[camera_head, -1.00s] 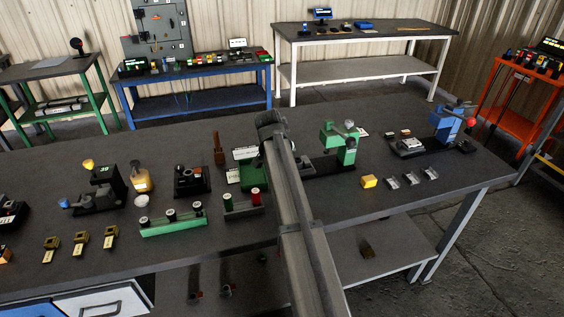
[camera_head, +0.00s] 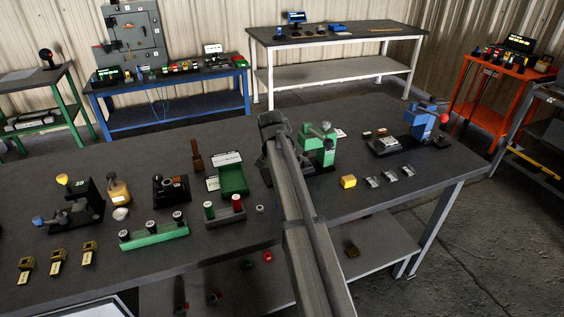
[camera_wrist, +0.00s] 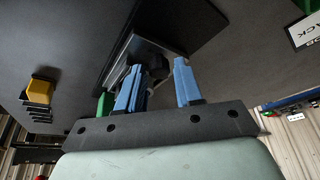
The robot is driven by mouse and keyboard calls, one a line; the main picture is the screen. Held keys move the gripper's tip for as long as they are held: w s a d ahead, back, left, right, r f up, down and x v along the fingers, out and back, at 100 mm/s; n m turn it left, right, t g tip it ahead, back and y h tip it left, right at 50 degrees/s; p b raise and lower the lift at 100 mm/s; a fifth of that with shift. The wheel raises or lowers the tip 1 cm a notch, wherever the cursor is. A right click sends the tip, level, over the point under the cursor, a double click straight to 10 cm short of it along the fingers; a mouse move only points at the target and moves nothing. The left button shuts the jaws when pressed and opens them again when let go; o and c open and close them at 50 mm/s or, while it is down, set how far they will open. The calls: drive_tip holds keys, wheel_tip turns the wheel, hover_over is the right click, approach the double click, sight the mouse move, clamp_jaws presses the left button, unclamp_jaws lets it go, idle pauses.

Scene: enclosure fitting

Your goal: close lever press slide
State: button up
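A green lever press (camera_head: 318,146) stands on a dark base just right of my arm on the bench. A blue lever press (camera_head: 422,122) with a red knob stands farther right. My arm hides my gripper in the head view. In the wrist view my gripper (camera_wrist: 157,92) has two blue fingers set apart. A dark knob-like part (camera_wrist: 155,66) shows between and beyond the fingertips, in front of a grey metal plate (camera_wrist: 152,50) on a dark base. I cannot tell whether the fingers touch it. A piece of green (camera_wrist: 104,104) shows beside the left finger.
A yellow block (camera_head: 348,182) and several clear small pieces (camera_head: 391,176) lie right of my arm. Left of it stand a green tray (camera_head: 234,180), a red-and-green post holder (camera_head: 225,212) and a green rail (camera_head: 153,235).

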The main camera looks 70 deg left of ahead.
drive_tip(key=v, duration=1.4)
